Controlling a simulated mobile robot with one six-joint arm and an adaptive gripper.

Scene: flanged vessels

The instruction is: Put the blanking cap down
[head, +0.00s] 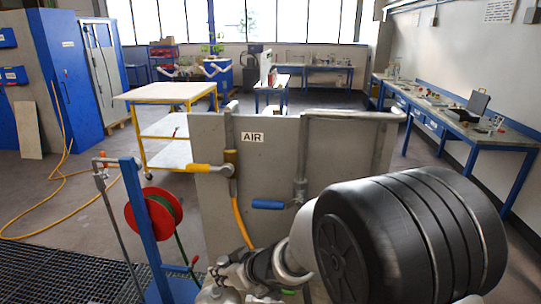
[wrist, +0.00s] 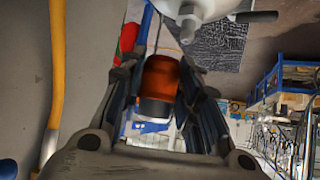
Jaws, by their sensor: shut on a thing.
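In the wrist view my gripper (wrist: 160,72) has its two dark fingers on either side of an orange-brown cylinder with a black band at its near end, which looks like the blanking cap (wrist: 161,78). The fingers are shut on it, and it is held up off the floor. In the head view my gripper (head: 238,278) is low in front of the grey panel, partly hidden by my large dark arm link. I cannot make out the cap there. No flanged vessel is clearly visible.
The grey panel (head: 265,205) marked AIR carries a yellow-handled valve (head: 205,168), a blue-handled valve (head: 268,204) and a yellow hose (head: 242,222). A red reel (head: 153,214) on a blue post stands left. A yellow trolley (head: 168,93) and workbench (head: 470,120) stand beyond.

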